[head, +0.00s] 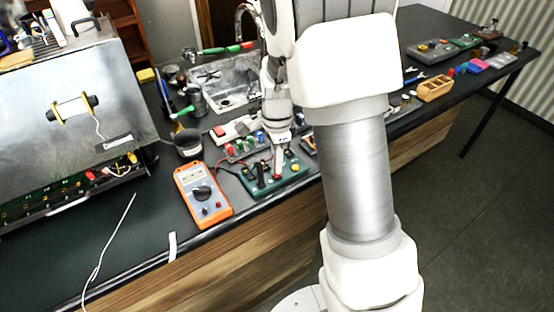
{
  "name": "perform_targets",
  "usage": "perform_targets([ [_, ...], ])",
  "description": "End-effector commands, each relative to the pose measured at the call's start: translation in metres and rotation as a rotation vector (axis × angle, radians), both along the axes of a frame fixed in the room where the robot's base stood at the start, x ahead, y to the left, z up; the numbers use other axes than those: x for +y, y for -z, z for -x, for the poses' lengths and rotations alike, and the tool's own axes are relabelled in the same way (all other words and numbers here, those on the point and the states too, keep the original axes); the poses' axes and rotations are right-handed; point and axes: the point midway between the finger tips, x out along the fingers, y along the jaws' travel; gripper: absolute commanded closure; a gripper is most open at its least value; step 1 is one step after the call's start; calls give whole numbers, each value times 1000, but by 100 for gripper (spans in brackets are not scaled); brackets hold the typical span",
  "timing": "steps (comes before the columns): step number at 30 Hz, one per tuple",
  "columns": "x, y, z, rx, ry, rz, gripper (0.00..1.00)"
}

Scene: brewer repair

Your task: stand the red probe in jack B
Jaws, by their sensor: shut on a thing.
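My gripper (279,148) points down over the green board (290,184) near the front edge of the bench. It is shut on the red probe (277,166), which hangs roughly upright below the fingers. The probe's lower end is at or just above the board; I cannot tell whether it is in a jack. A black probe (261,176) stands on the board just left of it. The jack letters are too small to read, so I cannot tell which is jack B.
An orange multimeter (203,195) lies left of the board, with a red lead running toward it. A dark cup (188,144) and a rack of coloured parts (240,146) are behind. The opened brewer (70,110) fills the left.

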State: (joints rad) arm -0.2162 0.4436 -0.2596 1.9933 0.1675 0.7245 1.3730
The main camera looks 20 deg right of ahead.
Motion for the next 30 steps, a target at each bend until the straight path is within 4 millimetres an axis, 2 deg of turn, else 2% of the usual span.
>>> perform_targets([
  [4, 0, 0, 0, 0, 0, 0, 100],
  [5, 0, 0, 0, 0, 0, 0, 80],
  [9, 0, 0, 0, 0, 0, 0, 55],
  [11, 0, 0, 0, 0, 0, 0, 47],
  [22, 0, -6, 0, -1, -1, 0, 47],
  [26, 0, -25, -1, -5, -1, 0, 47],
  [30, 0, -58, -2, -8, -2, 0, 47],
])
